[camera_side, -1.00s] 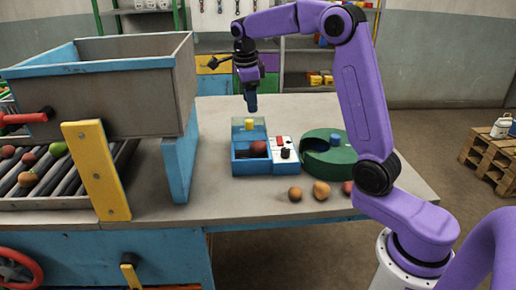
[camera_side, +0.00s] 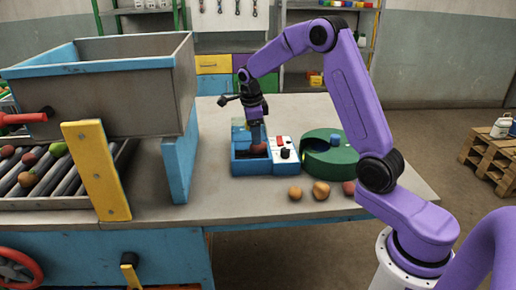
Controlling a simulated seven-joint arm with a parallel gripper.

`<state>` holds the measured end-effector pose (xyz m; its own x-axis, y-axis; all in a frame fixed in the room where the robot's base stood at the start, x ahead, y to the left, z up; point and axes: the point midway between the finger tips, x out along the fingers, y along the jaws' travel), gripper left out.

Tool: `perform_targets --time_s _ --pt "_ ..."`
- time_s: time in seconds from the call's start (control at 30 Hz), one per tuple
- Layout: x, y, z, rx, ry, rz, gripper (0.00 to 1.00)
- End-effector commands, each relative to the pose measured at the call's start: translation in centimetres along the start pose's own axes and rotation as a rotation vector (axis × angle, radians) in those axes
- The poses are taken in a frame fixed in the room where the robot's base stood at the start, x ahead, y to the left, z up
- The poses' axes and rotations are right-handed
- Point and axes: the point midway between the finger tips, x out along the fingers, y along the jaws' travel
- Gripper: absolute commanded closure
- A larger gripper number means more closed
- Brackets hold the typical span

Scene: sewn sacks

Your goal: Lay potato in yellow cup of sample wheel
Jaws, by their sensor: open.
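My gripper (camera_side: 257,141) points down into the blue box (camera_side: 240,167), its fingertips at a reddish-brown round item (camera_side: 259,151) inside. The gap between the fingers is too small to make out, but the jaws are open. Whether they touch the item is unclear. The green round wheel (camera_side: 344,166) stands right of the box, with a blue part (camera_side: 335,140) on top. No yellow cup can be made out on it. A tan potato-like item (camera_side: 321,189) lies on the table in front of the wheel.
A white panel (camera_side: 284,142) with red and black knobs sits between box and wheel. A smaller orange-brown item (camera_side: 295,194) and a reddish one (camera_side: 348,188) lie near the table's front edge. A large grey bin (camera_side: 110,95) stands left over a roller conveyor.

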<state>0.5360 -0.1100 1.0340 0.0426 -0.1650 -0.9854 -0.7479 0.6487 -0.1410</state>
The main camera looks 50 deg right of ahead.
Motion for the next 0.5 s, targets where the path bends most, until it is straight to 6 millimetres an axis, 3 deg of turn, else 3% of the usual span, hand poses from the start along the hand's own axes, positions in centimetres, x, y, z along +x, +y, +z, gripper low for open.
perform_targets --time_s 0.3,0.5 --pt "4.0 0.2 -0.6 -0.001 0.003 0.003 0.43" --pt "5.1 0.2 -0.6 -0.001 0.001 0.001 0.43"
